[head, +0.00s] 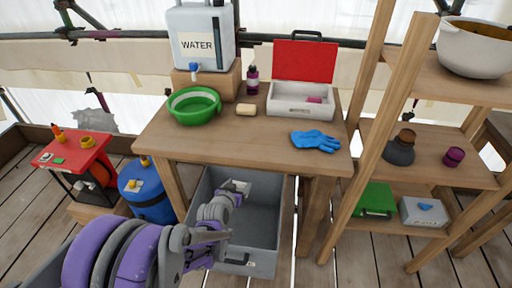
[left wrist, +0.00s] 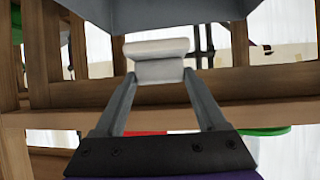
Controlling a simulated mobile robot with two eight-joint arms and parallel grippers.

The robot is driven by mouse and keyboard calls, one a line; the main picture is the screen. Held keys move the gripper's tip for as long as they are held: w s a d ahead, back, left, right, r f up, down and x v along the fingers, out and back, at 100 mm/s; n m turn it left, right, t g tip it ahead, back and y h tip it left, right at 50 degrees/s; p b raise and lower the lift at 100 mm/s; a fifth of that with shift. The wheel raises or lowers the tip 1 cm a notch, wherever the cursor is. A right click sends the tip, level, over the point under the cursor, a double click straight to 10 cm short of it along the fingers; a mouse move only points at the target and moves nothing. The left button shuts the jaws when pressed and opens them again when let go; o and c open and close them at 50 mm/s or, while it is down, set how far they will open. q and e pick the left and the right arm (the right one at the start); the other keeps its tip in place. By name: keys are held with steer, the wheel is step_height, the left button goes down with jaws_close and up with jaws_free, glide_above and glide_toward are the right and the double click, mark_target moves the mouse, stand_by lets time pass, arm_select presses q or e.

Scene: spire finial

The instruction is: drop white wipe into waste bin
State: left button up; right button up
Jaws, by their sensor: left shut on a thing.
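The white wipe (head: 240,186) is a small folded pad between the fingertips of my left gripper (head: 236,191). In the left wrist view the wipe (left wrist: 158,62) is pinched between both fingers and sticks out past their tips. A grey open-topped bin (head: 262,262), the likely waste bin, stands on the floor under the table's front. In the head view my gripper and the wipe overlap the bin's opening; their height over it is hard to tell. In the left wrist view a grey surface (left wrist: 165,15), likely the bin, shows beyond the wipe. My right gripper is out of view.
The wooden table (head: 255,150) holds a green basin (head: 193,118), a water container (head: 200,40), a sponge (head: 246,109), a white box with red lid (head: 302,110) and a blue glove (head: 315,140). A blue drum (head: 150,207) stands left; a shelf (head: 430,172) stands right.

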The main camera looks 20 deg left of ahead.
arm_select(q)
steer(key=a+f+b, duration=0.3)
steer(key=f+b, duration=0.4)
steer(key=f, duration=0.3)
steer(key=shift+w+a+f+y, duration=0.15)
steer(key=shift+w+a+y, duration=0.2)
steer(key=shift+a+y, duration=0.05)
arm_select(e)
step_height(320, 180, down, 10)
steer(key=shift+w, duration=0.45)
arm_select(q)
steer(key=o, duration=1.4)
steer(key=p+v, duration=0.2)
steer(key=v, duration=0.9)
steer(key=shift+p, duration=0.4)
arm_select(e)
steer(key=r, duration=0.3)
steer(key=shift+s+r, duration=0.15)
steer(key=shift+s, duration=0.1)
arm_select(q)
steer(key=shift+w, duration=0.15)
